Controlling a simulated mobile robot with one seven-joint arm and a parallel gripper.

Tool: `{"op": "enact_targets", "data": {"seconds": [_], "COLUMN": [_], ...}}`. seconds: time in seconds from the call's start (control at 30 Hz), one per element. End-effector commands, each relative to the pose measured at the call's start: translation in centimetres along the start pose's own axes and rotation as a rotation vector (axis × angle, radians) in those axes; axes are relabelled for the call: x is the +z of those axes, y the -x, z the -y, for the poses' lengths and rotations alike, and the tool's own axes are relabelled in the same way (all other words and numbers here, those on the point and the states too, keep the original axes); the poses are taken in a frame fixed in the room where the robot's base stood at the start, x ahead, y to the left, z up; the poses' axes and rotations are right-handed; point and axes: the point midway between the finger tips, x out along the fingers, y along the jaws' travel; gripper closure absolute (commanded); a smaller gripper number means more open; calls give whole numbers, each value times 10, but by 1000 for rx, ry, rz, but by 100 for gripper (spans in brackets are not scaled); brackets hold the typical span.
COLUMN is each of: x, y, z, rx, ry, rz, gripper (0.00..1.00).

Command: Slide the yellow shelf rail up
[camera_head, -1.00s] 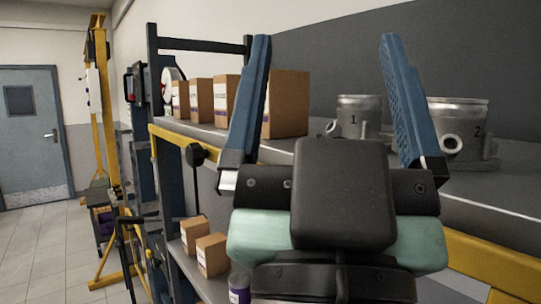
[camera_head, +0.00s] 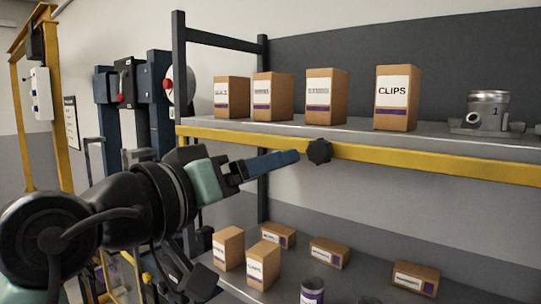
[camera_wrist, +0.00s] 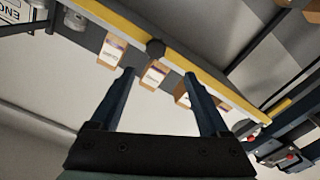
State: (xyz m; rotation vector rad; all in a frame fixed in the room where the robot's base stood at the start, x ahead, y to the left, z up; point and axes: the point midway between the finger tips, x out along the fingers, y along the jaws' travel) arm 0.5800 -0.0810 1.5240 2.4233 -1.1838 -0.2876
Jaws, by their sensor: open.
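The yellow shelf rail (camera_head: 425,160) runs along the front edge of the upper shelf, with a black round knob (camera_head: 319,151) on its front. The rail also crosses the wrist view diagonally (camera_wrist: 206,80), with the knob (camera_wrist: 155,48) just beyond my fingertips. My gripper (camera_head: 290,157) reaches in from the left at rail height, its blue fingers pointing right toward the knob. In the wrist view my gripper (camera_wrist: 160,74) is open and empty, and the knob lines up with the gap between the fingers. The fingertips look close to the knob; contact cannot be told.
Several brown boxes, among them a CLIPS box (camera_head: 396,98), and a metal cylinder (camera_head: 488,110) stand on the upper shelf (camera_head: 350,124). More boxes and a can (camera_head: 312,291) are on the lower shelf. A dark upright post (camera_head: 179,70) stands at the left.

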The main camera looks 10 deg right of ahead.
Motion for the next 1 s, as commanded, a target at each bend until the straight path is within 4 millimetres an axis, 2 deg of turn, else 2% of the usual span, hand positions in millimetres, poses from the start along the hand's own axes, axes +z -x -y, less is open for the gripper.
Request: {"op": "enact_targets", "data": {"seconds": [0.17,0.4,0.6,0.8,1.0], "x": [-3,-4,-3,-1,0], "y": [-25,-76,-110,-125,-126], "z": [-3,-3,-3,-1,-1], "rx": [3,1,2,1,1], "ry": [1,0,-1,-1,-2], "rz": [3,2,0,-1,-3], "gripper": [21,21,21,21,21]}}
